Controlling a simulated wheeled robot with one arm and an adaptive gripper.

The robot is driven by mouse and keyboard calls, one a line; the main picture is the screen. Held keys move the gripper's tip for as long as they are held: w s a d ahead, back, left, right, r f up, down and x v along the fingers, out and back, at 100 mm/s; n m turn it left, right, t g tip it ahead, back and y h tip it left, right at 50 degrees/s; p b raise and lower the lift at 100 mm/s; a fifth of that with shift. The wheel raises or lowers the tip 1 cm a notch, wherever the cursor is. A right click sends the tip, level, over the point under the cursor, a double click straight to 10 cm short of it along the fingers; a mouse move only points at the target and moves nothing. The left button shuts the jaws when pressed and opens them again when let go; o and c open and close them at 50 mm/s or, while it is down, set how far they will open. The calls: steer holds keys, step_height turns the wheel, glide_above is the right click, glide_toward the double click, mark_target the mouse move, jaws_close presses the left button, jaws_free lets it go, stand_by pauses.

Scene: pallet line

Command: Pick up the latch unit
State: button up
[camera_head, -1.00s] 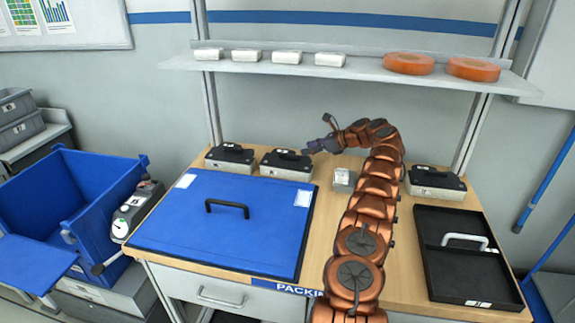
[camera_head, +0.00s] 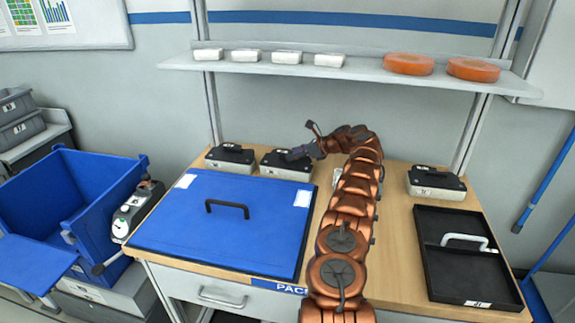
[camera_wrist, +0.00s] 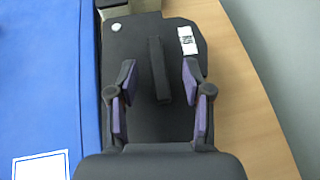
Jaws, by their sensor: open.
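A unit with a black top and pale grey body (camera_head: 287,166), which I take to be the latch unit, stands on the packing table behind the blue lid. My gripper (camera_head: 296,154) is at its right end, over its top. In the wrist view, the black top (camera_wrist: 147,120) has a raised black bar (camera_wrist: 158,70), a white label and a silver round spot. My open gripper (camera_wrist: 159,70) has its purple-padded fingers on both sides of the bar, apart from it. I cannot tell the exact height of the fingertips above the top.
Similar units stand to the left (camera_head: 230,157) and right (camera_head: 436,184). The blue lid (camera_head: 175,225) with a black handle lies in front. A black tray (camera_head: 440,290) lies at right. A shelf (camera_head: 365,72) with white boxes and orange rolls hangs above. The table between arm and tray is clear.

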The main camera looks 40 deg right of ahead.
steer(key=shift+w+a+f, duration=0.15)
steer(key=shift+w+f, duration=0.05)
steer(key=shift+w, duration=0.1)
steer(key=shift+c, duration=0.2)
jaws_close()
stand_by(0.3)
